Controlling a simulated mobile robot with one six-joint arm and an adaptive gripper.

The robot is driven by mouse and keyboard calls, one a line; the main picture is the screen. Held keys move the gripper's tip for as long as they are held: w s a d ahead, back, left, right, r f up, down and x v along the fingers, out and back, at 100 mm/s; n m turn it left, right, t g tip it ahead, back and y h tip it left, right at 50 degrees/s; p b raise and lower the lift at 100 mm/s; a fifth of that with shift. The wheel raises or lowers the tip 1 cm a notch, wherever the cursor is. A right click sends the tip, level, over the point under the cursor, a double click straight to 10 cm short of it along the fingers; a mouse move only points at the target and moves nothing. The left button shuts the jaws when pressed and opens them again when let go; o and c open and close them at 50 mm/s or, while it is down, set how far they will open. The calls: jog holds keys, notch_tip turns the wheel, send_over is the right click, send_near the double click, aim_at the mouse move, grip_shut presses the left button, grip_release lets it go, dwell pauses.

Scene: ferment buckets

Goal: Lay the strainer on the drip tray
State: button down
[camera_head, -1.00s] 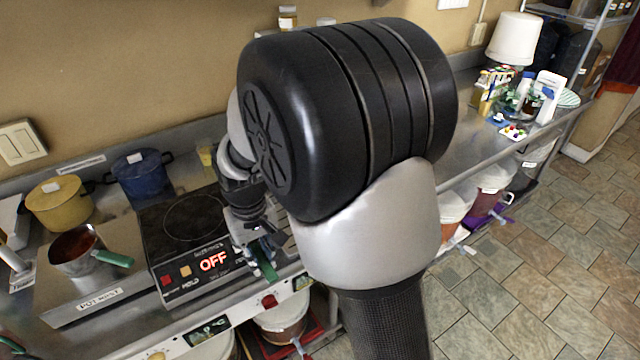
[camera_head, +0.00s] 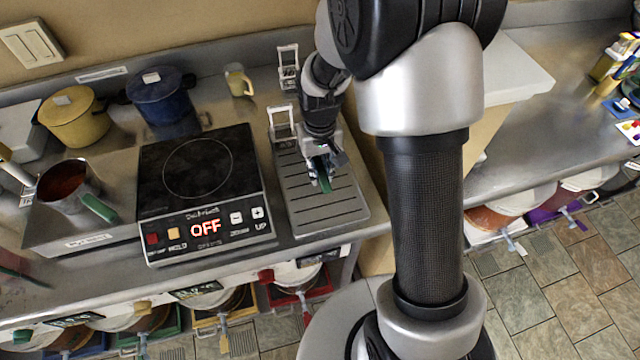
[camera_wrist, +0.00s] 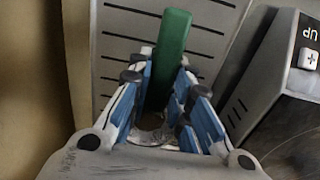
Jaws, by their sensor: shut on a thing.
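The drip tray (camera_head: 345,217) is a grey slotted plate right of the hot plate in the head view. Its slots also show in the wrist view (camera_wrist: 222,42). My gripper (camera_head: 322,178) is over the tray, pointing down, shut on the strainer's green handle (camera_head: 325,186). In the wrist view the green handle (camera_wrist: 172,45) stands between the blue-and-white fingers of my gripper (camera_wrist: 164,72) and extends past their tips. The strainer's bowl is not clearly seen; a shiny patch shows low between the fingers. I cannot tell whether the strainer touches the tray.
A black hot plate (camera_head: 198,170) reading OFF stands left of the tray. Two small upright metal racks (camera_head: 282,124) stand behind the tray.

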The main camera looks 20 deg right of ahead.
aim_at(321, 168)
jog(key=shift+w+d+f+b, duration=0.1)
jog(key=shift+f+b, duration=0.6)
jog(key=shift+f, duration=2.15)
jog(key=shift+f, duration=0.1)
jog(key=c, duration=1.5)
grip_release()
jog(key=shift+o, duration=0.2)
notch_tip(321, 168, up, 12)
jog(key=p, duration=0.3)
jog(key=shift+p, duration=0.4)
jog(key=s+r+t, duration=0.2)
jog(key=s+r, duration=0.7)
jog(key=r, duration=0.6)
jog(key=s+r+t, duration=0.2)
jog(key=s+r, duration=0.1)
jog(key=s, duration=0.9)
jog(key=shift+s+d+r+t, duration=0.2)
jog(key=shift+r+t, duration=0.1)
jog(key=shift+r, duration=0.1)
